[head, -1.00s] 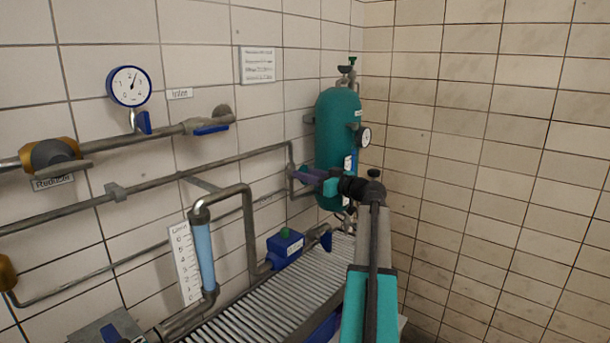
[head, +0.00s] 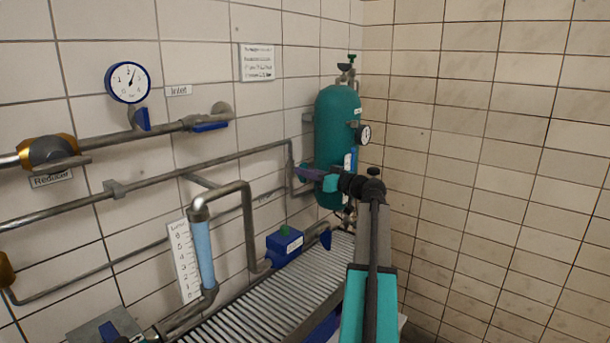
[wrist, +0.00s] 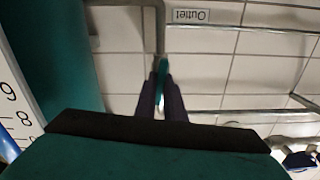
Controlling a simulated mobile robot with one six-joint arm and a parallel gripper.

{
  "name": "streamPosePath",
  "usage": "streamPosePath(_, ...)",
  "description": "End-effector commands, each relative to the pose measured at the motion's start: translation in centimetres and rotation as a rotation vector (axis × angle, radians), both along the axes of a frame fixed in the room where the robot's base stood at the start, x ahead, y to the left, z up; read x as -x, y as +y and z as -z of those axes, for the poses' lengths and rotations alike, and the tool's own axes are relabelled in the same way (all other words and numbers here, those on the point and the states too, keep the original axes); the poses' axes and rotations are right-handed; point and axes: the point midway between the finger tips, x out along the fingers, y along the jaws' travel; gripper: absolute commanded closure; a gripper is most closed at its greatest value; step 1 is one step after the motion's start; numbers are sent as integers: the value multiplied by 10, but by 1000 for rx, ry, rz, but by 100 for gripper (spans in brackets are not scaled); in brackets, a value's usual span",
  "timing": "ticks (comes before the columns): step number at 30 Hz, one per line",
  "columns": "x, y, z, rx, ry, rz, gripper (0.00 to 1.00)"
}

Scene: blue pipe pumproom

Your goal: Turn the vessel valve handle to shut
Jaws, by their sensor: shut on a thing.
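The vessel is a teal upright tank (head: 337,120) in the far corner in the head view. It also shows at the left of the wrist view (wrist: 62,55). My gripper (head: 303,172) is beside the tank's left lower side, at the pipe there. In the wrist view my gripper's two dark purple fingers (wrist: 162,92) are closed on a narrow teal handle (wrist: 162,68). The handle lies lengthwise between them, below a vertical pipe (wrist: 160,25). The fingers hide part of it. A label reading "Outlet" (wrist: 190,15) is just right of that pipe.
A round gauge (head: 363,134) sits on the tank's right. Pipes (head: 150,180) run along the left wall. A sight tube (head: 203,250) and a blue box (head: 285,247) stand by the slatted grating (head: 262,305). The right wall is bare.

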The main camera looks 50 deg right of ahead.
Motion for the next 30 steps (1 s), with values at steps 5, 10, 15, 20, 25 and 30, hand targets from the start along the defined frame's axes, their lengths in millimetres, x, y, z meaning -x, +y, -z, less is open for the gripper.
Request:
streamPosePath(5,0,-1,1,-124,10,0,100)
streamPosePath(10,0,-1,1,-266,22,0,100)
streamPosePath(15,0,-2,0,-417,35,0,100)
streamPosePath(20,-1,-2,0,-563,47,0,100)
streamPosePath(25,-1,-3,0,-721,61,-1,100)
streamPosePath(30,-1,-3,0,-882,74,-1,100)
